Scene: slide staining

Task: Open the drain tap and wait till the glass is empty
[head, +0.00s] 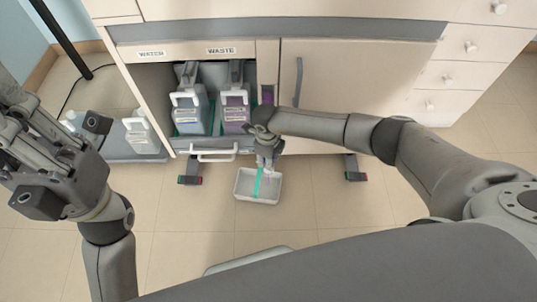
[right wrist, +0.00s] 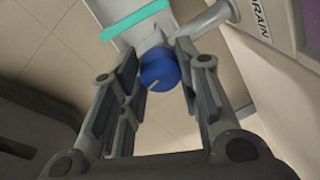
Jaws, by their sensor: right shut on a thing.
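The drain tap has a round blue knob (right wrist: 160,71) with a pale pointer line, in the right wrist view. A grey pipe runs from it to a panel lettered DRAIN (right wrist: 268,18). My right gripper (head: 268,160) reaches down at the cabinet front, and in the right wrist view its fingers (right wrist: 160,75) are closed on the knob's two sides. A narrow upright window with violet in it (head: 267,95), perhaps the glass, is partly hidden by my right arm; its level cannot be read. My left gripper (head: 25,125) is raised, far from the tap.
A white tray (head: 257,199) with a teal strip lies on the floor below the tap. Canisters with blue-grey (head: 190,112) and purple (head: 235,108) contents stand in the open cabinet, under WATER and WASTE labels. A grey tray with containers (head: 118,152) is at left.

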